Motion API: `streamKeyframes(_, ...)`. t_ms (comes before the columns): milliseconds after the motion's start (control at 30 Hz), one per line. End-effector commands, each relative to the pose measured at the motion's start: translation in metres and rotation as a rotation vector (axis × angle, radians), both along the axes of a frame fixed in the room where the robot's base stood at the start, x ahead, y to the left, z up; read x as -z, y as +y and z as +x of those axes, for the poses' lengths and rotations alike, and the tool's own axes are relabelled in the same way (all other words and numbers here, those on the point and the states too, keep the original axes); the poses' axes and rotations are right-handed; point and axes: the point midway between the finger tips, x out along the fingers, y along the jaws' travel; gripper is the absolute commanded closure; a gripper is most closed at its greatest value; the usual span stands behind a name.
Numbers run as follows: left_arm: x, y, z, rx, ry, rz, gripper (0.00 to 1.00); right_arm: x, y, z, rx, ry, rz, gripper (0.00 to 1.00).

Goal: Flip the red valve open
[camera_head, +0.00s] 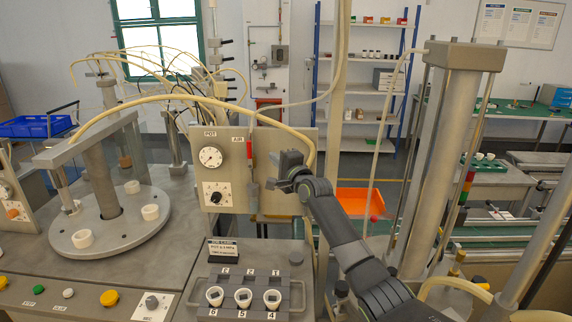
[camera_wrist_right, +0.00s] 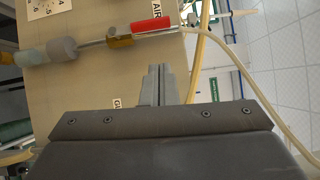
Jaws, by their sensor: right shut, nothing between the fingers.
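The red valve handle (camera_head: 250,149) stands upright below the AIR label on the beige panel, in line with its thin pipe. In the right wrist view the red handle (camera_wrist_right: 153,24) lies sideways beside a brass valve body (camera_wrist_right: 120,41). My right gripper (camera_head: 272,170) is in front of the panel, just right of and slightly below the handle. In the right wrist view its fingers (camera_wrist_right: 158,70) are shut and empty, with a gap between the tips and the handle. My left gripper is not in view.
The panel (camera_head: 284,140) also carries a POT gauge (camera_head: 210,157) and a black knob (camera_head: 216,197). Below is a rack with white sockets (camera_head: 243,297). A round plate (camera_head: 110,235) stands left.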

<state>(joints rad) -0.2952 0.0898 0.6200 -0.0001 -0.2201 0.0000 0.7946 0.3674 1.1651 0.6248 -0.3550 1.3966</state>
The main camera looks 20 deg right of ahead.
Motion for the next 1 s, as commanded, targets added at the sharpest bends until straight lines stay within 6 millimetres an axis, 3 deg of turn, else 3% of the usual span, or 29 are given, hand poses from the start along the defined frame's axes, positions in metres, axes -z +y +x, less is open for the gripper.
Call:
streamKeyframes(167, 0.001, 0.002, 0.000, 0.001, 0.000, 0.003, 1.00, 0.001, -0.004, -0.022, 0.001, -0.001, -0.003, 1.00)
streamKeyframes(433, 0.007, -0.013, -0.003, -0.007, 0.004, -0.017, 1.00, 0.001, -0.008, -0.046, 0.001, -0.001, -0.002, 1.00)
streamKeyframes(1000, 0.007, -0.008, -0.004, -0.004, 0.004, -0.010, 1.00, 0.000, -0.008, -0.053, 0.001, 0.000, 0.000, 1.00)
